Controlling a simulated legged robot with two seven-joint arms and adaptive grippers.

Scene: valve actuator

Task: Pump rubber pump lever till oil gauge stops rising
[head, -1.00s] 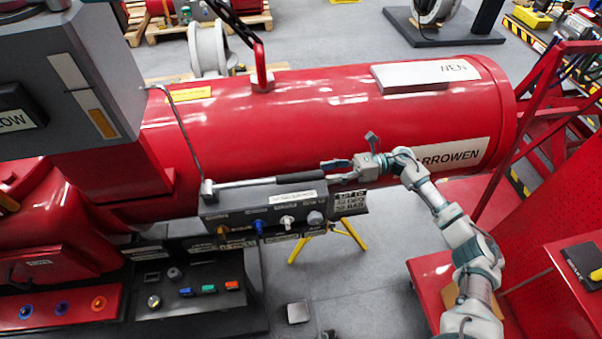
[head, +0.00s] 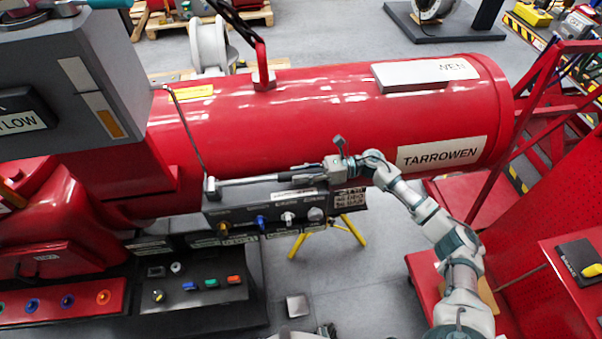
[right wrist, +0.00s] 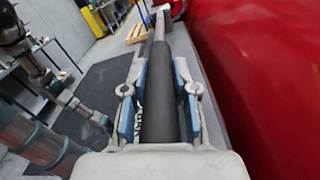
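The pump lever (head: 250,179) is a silver rod with a black rubber grip. It lies nearly level above the grey pump box (head: 265,213), beside the red cylinder. My right gripper (head: 302,173) is around the black grip. In the right wrist view the black grip (right wrist: 158,110) runs lengthwise between the two blue-padded fingers (right wrist: 158,75). Narrow gaps show at the fingertips, so the gripper looks open around it. What seems to be my left arm shows at the left of the right wrist view, its gripper too unclear to judge. I cannot make out an oil gauge.
The large red cylinder (head: 300,120) lies right behind the lever. A control panel with coloured buttons (head: 190,292) stands at lower left. A red frame and cart (head: 560,200) are at the right.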

